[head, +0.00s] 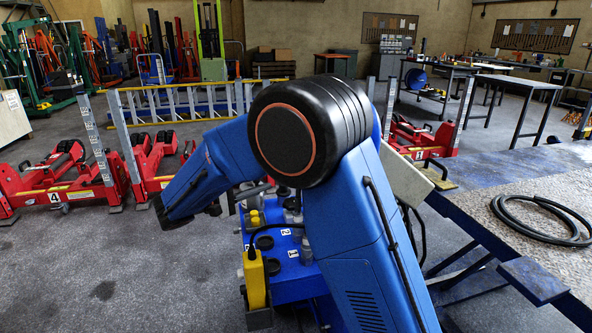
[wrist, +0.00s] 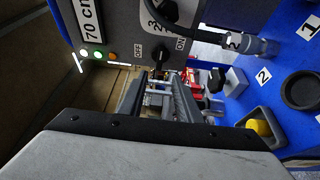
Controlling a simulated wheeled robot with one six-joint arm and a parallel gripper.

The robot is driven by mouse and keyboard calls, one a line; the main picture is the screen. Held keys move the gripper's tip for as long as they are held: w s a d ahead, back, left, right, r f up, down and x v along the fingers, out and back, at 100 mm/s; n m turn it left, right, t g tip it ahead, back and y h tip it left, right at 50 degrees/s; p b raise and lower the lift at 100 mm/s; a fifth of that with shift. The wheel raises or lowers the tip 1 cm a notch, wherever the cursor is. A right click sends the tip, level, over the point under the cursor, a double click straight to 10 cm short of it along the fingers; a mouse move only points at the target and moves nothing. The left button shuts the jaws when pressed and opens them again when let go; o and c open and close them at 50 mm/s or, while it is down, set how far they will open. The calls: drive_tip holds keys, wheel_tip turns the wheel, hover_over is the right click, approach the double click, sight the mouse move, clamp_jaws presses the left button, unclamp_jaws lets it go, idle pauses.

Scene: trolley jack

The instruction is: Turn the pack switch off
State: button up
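The pack switch (wrist: 159,53) is a small black knob on a dark grey panel (wrist: 115,25) in the wrist view. The word OFF is printed to its left and ON to its right. Which way the knob points is too small to tell. My gripper (wrist: 160,82) is open and empty, its two fingers apart just below the knob in the picture. Whether a finger touches the knob I cannot tell. In the head view my blue arm covers much of the middle, and the switch cannot be made out.
Beside the switch are a green light (wrist: 98,55), an orange light and a "70 cm" label. A blue unit (wrist: 285,95) with numbered fittings and a yellow part is close at right. A bench with a coiled black hose (head: 541,219) stands right; red jacks (head: 65,180) stand left.

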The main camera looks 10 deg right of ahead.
drive_tip(key=x, duration=1.2)
drive_tip(key=shift+d, duration=0.25)
drive_tip(key=shift+w, duration=0.15)
clamp_jaws()
